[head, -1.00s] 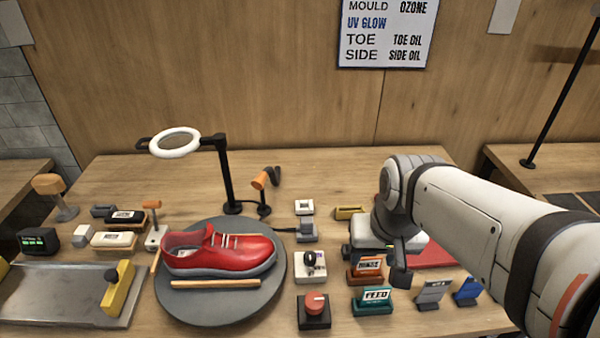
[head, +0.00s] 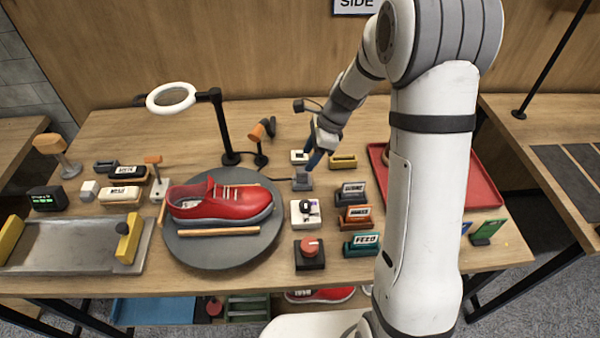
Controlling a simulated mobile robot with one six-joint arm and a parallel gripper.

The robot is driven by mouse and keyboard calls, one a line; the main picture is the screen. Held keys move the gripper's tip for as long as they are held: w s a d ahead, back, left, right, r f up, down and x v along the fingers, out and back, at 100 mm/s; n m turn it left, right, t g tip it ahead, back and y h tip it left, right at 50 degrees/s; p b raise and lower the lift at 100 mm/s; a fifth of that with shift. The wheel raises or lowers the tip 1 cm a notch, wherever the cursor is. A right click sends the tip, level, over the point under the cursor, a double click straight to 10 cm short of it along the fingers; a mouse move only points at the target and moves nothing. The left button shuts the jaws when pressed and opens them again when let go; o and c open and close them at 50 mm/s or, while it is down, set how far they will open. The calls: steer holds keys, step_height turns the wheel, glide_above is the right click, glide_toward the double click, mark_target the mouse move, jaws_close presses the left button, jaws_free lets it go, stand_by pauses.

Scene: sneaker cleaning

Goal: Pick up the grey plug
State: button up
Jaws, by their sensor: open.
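The grey plug (head: 302,182) sits on the workbench, just right of the round grey turntable (head: 205,256), with a thin dark cable leading from its left side. My gripper (head: 310,163) reaches down from the upper right and is open, its dark fingers directly above the plug. The fingers cover part of the plug's top, and I cannot tell whether they touch it. A small white socket-like block (head: 297,156) stands just behind the plug, partly beside the fingers.
A red sneaker (head: 220,203) and a wooden stick lie on the turntable. A white switch box (head: 304,213), a red-knob box (head: 309,254) and labelled holders (head: 360,243) stand in front. A yellow block (head: 343,162) and a lamp (head: 231,130) are close by.

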mark_target(303, 169)
steer(key=x, duration=0.7)
steer(key=shift+s+d+f+p, duration=0.1)
steer(key=shift+d+f+p, duration=0.1)
steer(key=shift+p, duration=0.2)
steer(key=shift+c, duration=0.2)
steer(key=shift+r, duration=0.1)
steer(key=c, duration=1)
